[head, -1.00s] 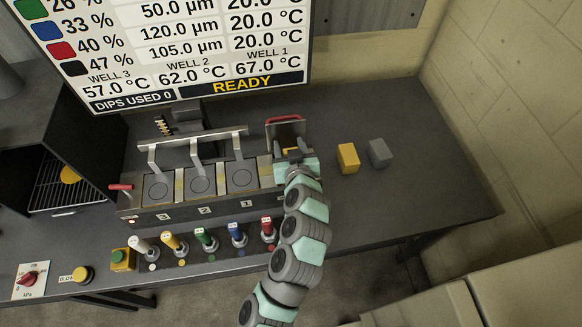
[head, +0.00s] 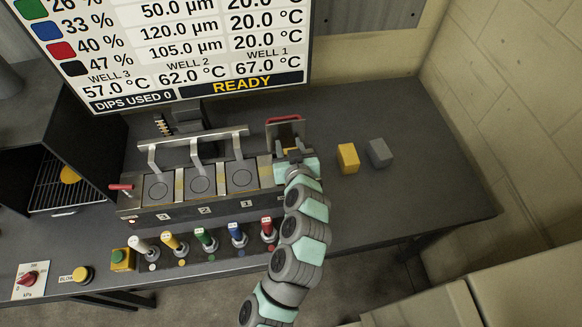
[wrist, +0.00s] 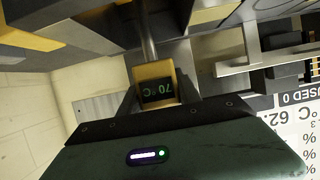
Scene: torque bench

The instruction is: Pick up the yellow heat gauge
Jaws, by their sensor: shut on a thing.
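The yellow heat gauge (wrist: 155,70) is in the middle of the wrist view, with a dark display reading 70 °C in green and a metal stem running away from it. My gripper (wrist: 158,97) is shut on it, with dark fingers close on either side of its body. In the head view my gripper (head: 293,155) is at the right end of the three-well unit (head: 165,213), just in front of a red-edged metal bracket. There the gauge is mostly hidden by the gripper. I cannot tell whether its stem is clear of the unit.
A yellow block (head: 348,158) and a grey block (head: 380,153) stand on the dark bench right of my gripper. Several coloured-handled tools (head: 205,240) stand in front of the wells. A large display screen (head: 190,50) rises behind.

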